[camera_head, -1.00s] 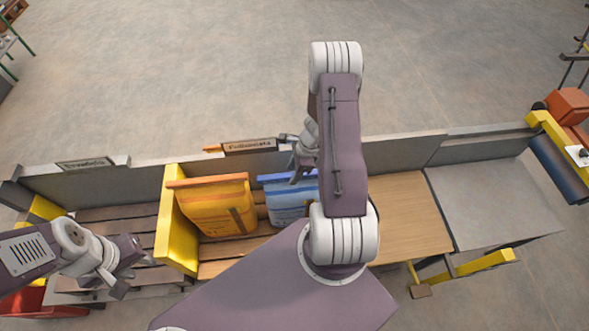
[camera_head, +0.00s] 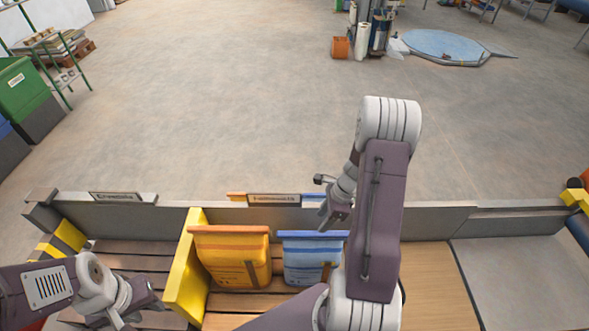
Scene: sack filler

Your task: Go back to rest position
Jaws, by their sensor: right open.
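My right gripper (camera_head: 331,216) is open and empty, above the back wall of the bench and just over the blue sack. My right arm is bent up, its links covering part of the bench to the right of the sacks. My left gripper (camera_head: 128,312) is low at the left over the slatted part of the bench; its fingers are partly cut off by the bottom edge, so its opening is unclear. An orange-yellow sack (camera_head: 232,260) and a blue sack (camera_head: 303,260) stand side by side on the slats, apart from both grippers.
A yellow divider (camera_head: 188,272) stands left of the orange-yellow sack. The back wall (camera_head: 420,222) runs along the bench with small signs (camera_head: 273,200). A bare wood top and a grey plate (camera_head: 515,275) lie at the right. The floor beyond is open.

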